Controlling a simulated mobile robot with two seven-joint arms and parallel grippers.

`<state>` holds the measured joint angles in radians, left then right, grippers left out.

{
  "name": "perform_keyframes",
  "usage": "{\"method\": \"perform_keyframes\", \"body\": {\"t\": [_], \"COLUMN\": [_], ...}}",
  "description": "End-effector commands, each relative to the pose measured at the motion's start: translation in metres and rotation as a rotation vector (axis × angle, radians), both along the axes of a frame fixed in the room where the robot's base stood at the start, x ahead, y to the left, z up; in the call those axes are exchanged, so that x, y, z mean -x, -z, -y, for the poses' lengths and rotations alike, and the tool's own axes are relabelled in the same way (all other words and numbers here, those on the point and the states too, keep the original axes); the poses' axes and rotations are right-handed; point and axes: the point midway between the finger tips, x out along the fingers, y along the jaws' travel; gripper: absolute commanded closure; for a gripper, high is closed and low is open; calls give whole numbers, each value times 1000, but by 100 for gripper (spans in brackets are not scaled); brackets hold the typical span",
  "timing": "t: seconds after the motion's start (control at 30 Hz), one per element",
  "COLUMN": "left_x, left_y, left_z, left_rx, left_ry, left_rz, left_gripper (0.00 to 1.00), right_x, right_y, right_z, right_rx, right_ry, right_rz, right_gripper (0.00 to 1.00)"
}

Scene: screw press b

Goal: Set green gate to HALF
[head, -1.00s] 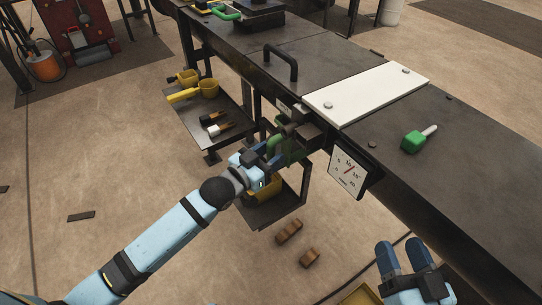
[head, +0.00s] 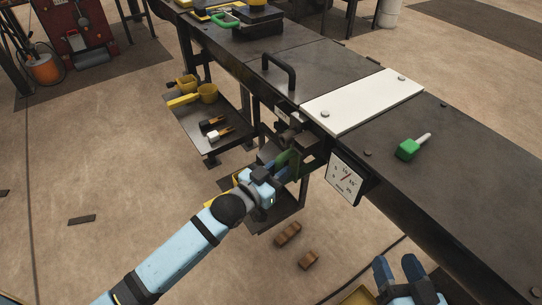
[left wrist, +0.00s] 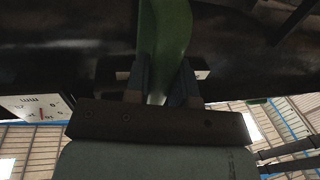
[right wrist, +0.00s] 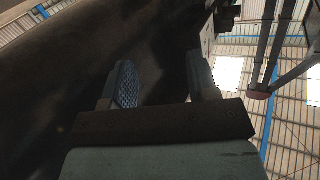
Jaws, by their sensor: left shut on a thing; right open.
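The green gate (head: 289,162) is a flat green piece at the bench's near side, below the white plate. My left gripper (head: 277,170) is shut on it. In the left wrist view the green gate (left wrist: 166,38) runs up from between the two fingers, and its far end is in shadow. No HALF mark is readable. A square white dial (head: 346,178) with a red needle hangs on the bench side, right of the gate. My right gripper (head: 398,268) is open and empty at the lower right, apart from the bench.
The dark bench (head: 450,180) carries a white plate (head: 362,100), a black handle (head: 280,68) and a green-handled tool (head: 408,149). A low shelf (head: 195,135) with yellow scoops stands left. Brown blocks (head: 288,234) lie on the floor.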

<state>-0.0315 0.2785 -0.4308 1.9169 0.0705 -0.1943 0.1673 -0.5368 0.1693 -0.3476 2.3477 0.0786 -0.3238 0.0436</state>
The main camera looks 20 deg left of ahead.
Motion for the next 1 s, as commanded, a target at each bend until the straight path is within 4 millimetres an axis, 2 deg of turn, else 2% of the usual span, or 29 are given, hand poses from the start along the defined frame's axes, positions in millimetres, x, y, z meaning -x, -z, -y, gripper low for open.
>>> {"method": "perform_keyframes", "body": {"t": [0.1,0.37,0.4,0.47,0.5,0.8,1.0], "left_x": [7,7,7,7,7,9,34], "left_y": [-1,1,1,1,1,0,-1], "left_z": [8,8,8,8,8,6,-6], "left_rx": [0,-1,-1,-1,-1,-1,-2], "left_ry": [0,0,0,0,0,-1,-1], "left_rz": [-4,-2,-2,-2,-2,-2,-4], "left_gripper": [100,100,68,54,52,52,52], "right_x": [2,2,2,2,2,2,2], "right_y": [8,9,9,9,9,8,9], "right_z": [3,3,3,3,3,3,6], "right_rx": [25,26,26,25,25,25,50], "right_ry": [6,5,5,5,4,4,8], "right_rz": [-40,-40,-40,-39,-39,-39,-65], "right_gripper": [46,46,46,46,46,46,46]}}
